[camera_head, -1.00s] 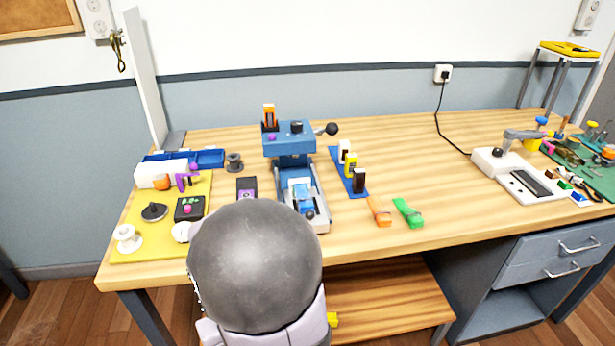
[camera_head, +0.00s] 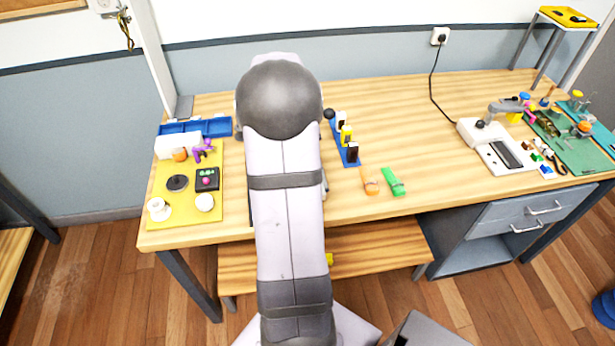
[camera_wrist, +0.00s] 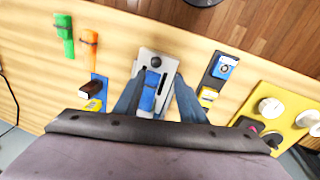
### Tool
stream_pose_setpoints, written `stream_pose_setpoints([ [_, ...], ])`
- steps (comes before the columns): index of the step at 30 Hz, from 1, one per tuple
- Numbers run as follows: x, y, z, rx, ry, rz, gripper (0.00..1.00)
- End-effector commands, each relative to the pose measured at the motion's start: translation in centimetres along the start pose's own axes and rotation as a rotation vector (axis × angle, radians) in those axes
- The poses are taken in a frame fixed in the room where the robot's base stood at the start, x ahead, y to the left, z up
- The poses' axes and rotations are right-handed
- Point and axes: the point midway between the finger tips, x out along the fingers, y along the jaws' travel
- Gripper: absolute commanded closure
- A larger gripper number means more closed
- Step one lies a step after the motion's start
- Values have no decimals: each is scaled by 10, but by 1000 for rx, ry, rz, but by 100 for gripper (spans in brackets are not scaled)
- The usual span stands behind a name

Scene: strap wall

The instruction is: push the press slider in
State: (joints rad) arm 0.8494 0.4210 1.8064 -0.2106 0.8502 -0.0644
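In the wrist view, the press shows its pale grey bed (camera_wrist: 144,62) with a blue slider block (camera_wrist: 150,92) on it. A small dark knob (camera_wrist: 155,62) is at the slider's front end. My gripper (camera_wrist: 157,78) is open, with one blue-grey finger on each side of the slider. It appears empty; whether the fingers touch the slider or bed cannot be told. The rest of the press is hidden behind my gripper body. In the head view, my arm covers nearly all of the press and my gripper.
A blue strip (camera_head: 337,130) with several upright blocks stands right of the press. Orange (camera_head: 369,181) and green (camera_head: 393,181) clips lie near the bench front. A yellow mat (camera_head: 165,205) with small parts is at left. The bench middle right is clear.

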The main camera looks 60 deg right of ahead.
Motion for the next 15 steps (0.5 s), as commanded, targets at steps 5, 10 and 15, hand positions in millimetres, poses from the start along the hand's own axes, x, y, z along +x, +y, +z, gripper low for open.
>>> stream_pose_setpoints([
  [5, -5, 7, 4, -62, -32, 24, 63],
  [10, -3, 7, 5, -66, -32, 23, 63],
  [15, 11, 8, 6, -67, -34, 22, 63],
])
